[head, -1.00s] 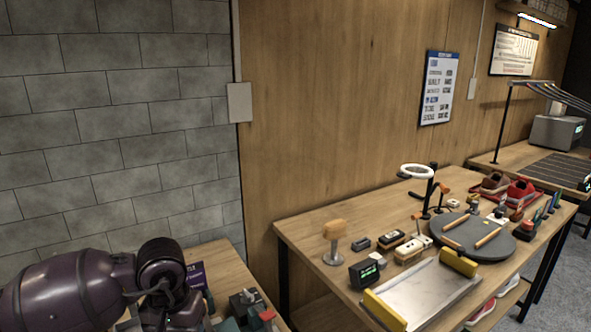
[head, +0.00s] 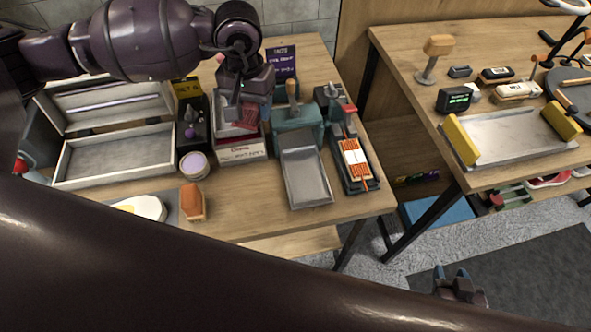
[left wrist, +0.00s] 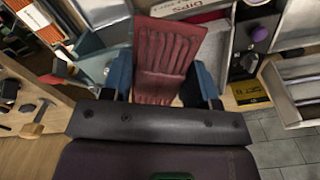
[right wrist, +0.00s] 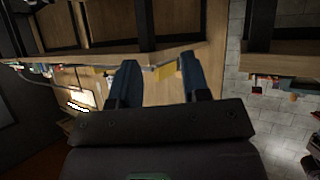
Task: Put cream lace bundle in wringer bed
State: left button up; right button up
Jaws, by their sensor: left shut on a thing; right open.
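My left gripper (head: 243,103) is shut on a dark red ridged piece (left wrist: 166,60), above a box with a printed front label (head: 243,153). The red piece also shows under the gripper in the head view (head: 240,122). I cannot make out a cream lace bundle for certain. A teal device with a wooden handle (head: 297,118) stands at a shallow metal tray (head: 306,180); this may be the wringer and its bed. The tray looks empty. My right gripper (head: 460,282) is open and empty, low over the floor; its spread fingers show in the right wrist view (right wrist: 160,80).
Right of the metal tray is a black holder with an orange-and-white bundle (head: 354,158). Left are a round tub (head: 194,166), an orange-brown block (head: 193,203) and pale trays (head: 118,157). A second table (head: 412,40) stands right, across a gap.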

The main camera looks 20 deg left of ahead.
aim_at(305, 175)
jog(key=l+u, duration=0.55)
jog(key=u, duration=0.15)
jog(key=l+u, duration=0.15)
jog(key=l, duration=0.2)
jog(key=k+l+u, duration=0.1)
jog(key=l, duration=0.2)
jog(key=k+l, duration=0.1)
jog(key=l, duration=0.35)
jog(key=k+l, duration=0.1)
jog(key=l, duration=0.35)
jog(key=k+l+u, duration=0.1)
jog(key=l, duration=0.35)
jog(key=i, duration=0.4)
